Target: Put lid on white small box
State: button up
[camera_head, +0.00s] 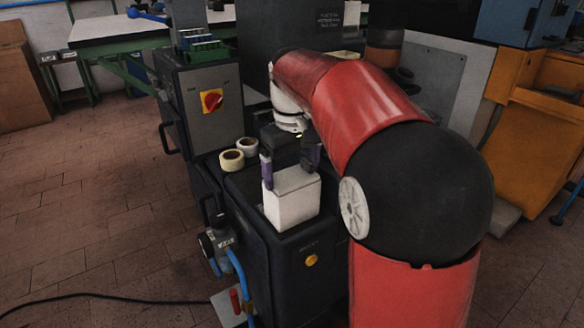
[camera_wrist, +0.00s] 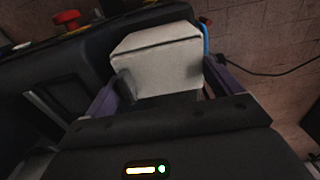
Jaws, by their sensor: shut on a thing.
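The white small box (camera_head: 291,208) stands upright on the dark machine top in the head view. Its white lid (camera_head: 291,180) appears as its top; I cannot make out a clear gap between them there. In the wrist view the white block (camera_wrist: 160,72) sits between my fingers, with a thin dark line near its far edge. My gripper (camera_head: 290,168) comes down from above, with purple fingers on opposite sides of the white top, and is shut on it. It also shows in the wrist view (camera_wrist: 160,98). The lid's underside and the box's inside are hidden.
Two tape rolls (camera_head: 238,153) stand behind and left of the box. A dark cabinet with a red rotary switch (camera_head: 212,100) rises behind them. A valve with blue hose (camera_head: 218,240) hangs off the machine's left side. Open floor lies left.

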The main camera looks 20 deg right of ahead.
jog(key=shift+f, duration=0.15)
jog(key=o, duration=0.5)
notch_tip(320, 180, up, 5)
jog(key=p, duration=0.5)
jog(key=shift+r, duration=1.05)
